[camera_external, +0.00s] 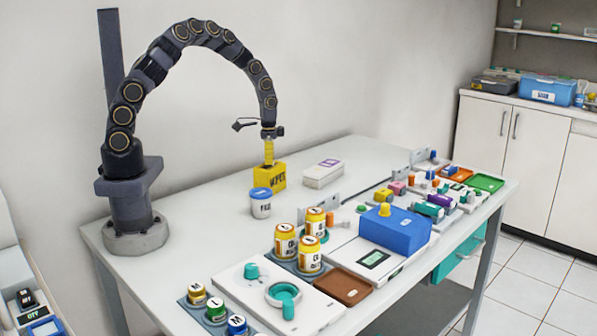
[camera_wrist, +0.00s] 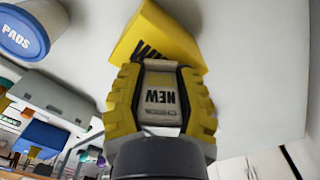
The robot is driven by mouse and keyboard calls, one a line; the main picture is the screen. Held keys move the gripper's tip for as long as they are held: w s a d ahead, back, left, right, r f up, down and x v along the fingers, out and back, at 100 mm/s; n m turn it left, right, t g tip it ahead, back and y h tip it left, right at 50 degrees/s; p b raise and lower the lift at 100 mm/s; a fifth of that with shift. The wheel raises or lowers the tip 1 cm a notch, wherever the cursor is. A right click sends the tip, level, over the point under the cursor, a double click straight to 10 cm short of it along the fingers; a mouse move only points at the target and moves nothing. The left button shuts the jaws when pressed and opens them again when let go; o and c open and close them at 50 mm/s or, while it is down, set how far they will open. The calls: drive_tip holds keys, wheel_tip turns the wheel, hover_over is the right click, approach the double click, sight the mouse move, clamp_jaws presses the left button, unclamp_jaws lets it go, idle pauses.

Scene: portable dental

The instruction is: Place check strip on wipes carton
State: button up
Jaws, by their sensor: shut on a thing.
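My gripper (camera_external: 268,160) points down right over the carton. In the wrist view its yellow fingers (camera_wrist: 160,75) are shut on a pale grey piece marked NEW (camera_wrist: 160,97), which I take to be the check strip. The strip cannot be made out in the external view. I cannot tell whether it touches the carton.
A white pads jar with a blue lid (camera_external: 261,202) stands close in front of the carton. A white box (camera_external: 323,174) lies to its right. Yellow-lidded jars (camera_external: 285,240), a blue case (camera_external: 394,228) and small trays crowd the right side.

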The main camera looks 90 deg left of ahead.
drive_tip(key=o, duration=0.7)
drive_tip(key=shift+f, duration=0.1)
wheel_tip(320, 180, up, 12)
drive_tip(key=shift+r, duration=0.15)
